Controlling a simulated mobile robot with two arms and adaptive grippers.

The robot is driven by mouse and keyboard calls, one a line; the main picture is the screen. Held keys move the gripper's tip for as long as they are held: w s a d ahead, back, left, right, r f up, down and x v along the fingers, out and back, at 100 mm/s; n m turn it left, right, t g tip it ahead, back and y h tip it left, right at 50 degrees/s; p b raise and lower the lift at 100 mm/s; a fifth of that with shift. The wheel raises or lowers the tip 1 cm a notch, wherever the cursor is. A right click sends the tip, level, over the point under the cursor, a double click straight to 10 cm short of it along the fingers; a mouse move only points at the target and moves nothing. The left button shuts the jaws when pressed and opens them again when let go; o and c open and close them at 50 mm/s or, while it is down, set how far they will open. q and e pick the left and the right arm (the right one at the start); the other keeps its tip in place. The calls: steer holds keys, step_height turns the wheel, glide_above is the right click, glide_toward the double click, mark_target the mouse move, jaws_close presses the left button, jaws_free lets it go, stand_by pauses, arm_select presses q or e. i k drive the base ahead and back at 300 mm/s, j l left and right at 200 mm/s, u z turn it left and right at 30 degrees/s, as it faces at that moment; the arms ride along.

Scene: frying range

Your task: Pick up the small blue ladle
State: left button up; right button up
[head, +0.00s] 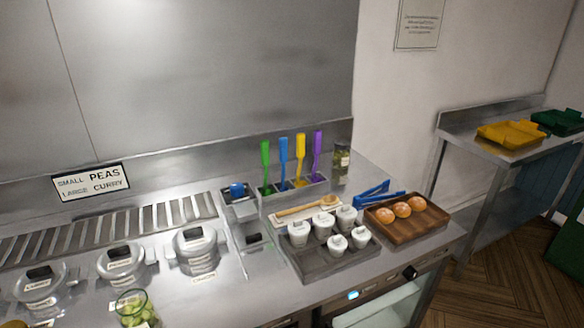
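A blue-handled utensil (283,150) stands upright in a metal holder (312,188) at the back of the steel counter. A green one stands to its left, and a yellow and a purple one to its right. The lower ends are hidden in the holder, so I cannot tell whether the blue one is a ladle. A small blue item (237,189) sits in a steel container left of the holder; its shape is too small to tell. Neither of my grippers is in view.
A grey tray (300,268) with several white shakers stands before the holder. Blue tongs (372,191) lie by a wooden tray (420,228) of buns. Lidded pots (195,247) and a glass jar (133,308) stand left. A side table (480,143) holds yellow and green trays.

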mark_target(283, 141)
steer(key=u, duration=2.1)
steer(key=z, duration=2.1)
steer(key=i+l+u, duration=0.4)
